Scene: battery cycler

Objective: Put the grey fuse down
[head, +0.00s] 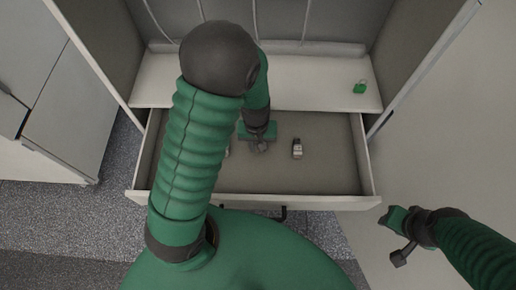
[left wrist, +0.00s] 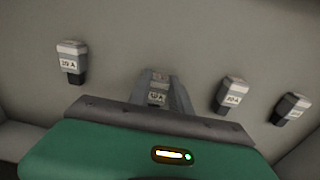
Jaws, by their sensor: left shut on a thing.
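A grey fuse (left wrist: 157,97) with a white label sits between the fingers of my left gripper (left wrist: 163,88) in the left wrist view. The gripper is shut on it. In the head view my left gripper (head: 259,147) is down inside the open drawer (head: 325,178), and the fuse in it is too small to make out. I cannot tell whether the held fuse touches the drawer floor.
Other grey fuses lie in the drawer: one left of the gripper (left wrist: 72,60), one just right (left wrist: 230,94) and one further right (left wrist: 291,108). A green padlock-like item (head: 360,87) rests on the shelf behind.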

